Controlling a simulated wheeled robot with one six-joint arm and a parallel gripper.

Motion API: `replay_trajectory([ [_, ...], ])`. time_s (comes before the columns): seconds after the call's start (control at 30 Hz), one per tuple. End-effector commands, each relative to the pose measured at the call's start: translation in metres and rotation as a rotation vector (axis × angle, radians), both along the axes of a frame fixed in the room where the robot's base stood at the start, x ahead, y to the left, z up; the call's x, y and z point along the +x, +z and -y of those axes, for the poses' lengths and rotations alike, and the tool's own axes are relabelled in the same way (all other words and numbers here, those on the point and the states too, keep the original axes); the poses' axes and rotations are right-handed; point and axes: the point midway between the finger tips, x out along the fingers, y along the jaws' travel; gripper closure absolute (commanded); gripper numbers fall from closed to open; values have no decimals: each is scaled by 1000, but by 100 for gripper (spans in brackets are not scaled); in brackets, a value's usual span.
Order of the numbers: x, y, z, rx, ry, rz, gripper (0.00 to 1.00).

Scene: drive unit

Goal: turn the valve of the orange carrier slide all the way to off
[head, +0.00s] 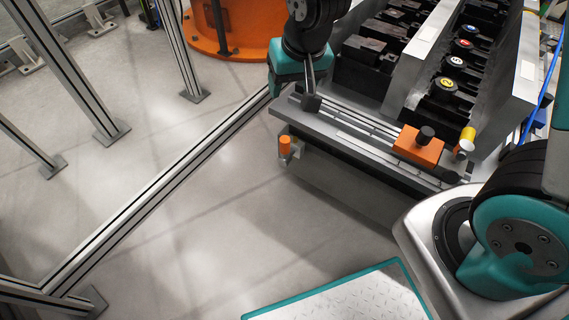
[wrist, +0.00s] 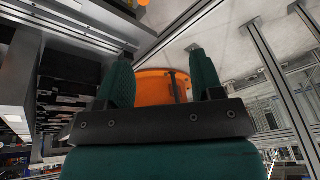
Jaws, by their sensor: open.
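The orange carrier slide (head: 410,148) is a block on the grey rail along the front of the drive unit in the head view, with a black knob (head: 426,134) on top. I cannot tell whether this knob is its valve, or read its setting. My gripper (head: 299,72) is up and left of the slide, well apart from it, over the rail's left end. A grey rod with a black foot (head: 311,102) stands at that end, overlapping the gripper in view. In the wrist view the two dark teal fingers (wrist: 161,70) are apart, with nothing held between them.
A yellow-topped cylinder (head: 467,138) stands right of the slide. An orange knob (head: 285,146) sticks out at the unit's front left corner. Black modules with numbered coloured caps (head: 446,83) sit behind.

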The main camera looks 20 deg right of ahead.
Motion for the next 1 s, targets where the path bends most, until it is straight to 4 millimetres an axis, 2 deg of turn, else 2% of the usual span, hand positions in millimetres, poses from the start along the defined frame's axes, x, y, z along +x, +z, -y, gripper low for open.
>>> replay_trajectory([
  [0.03, 10, -52, 2, -19, -29, 11, 40],
  [0.1, 23, -86, 6, -40, -69, 35, 40],
  [0.2, 37, -122, 10, -66, -113, 65, 40],
  [0.3, 46, -144, 13, -83, -139, 87, 40],
  [0.57, 57, -168, 16, -95, -159, 103, 40],
  [0.67, 62, -185, 17, -95, -160, 101, 40],
  [1.0, 92, -259, 22, -95, -158, 101, 40],
])
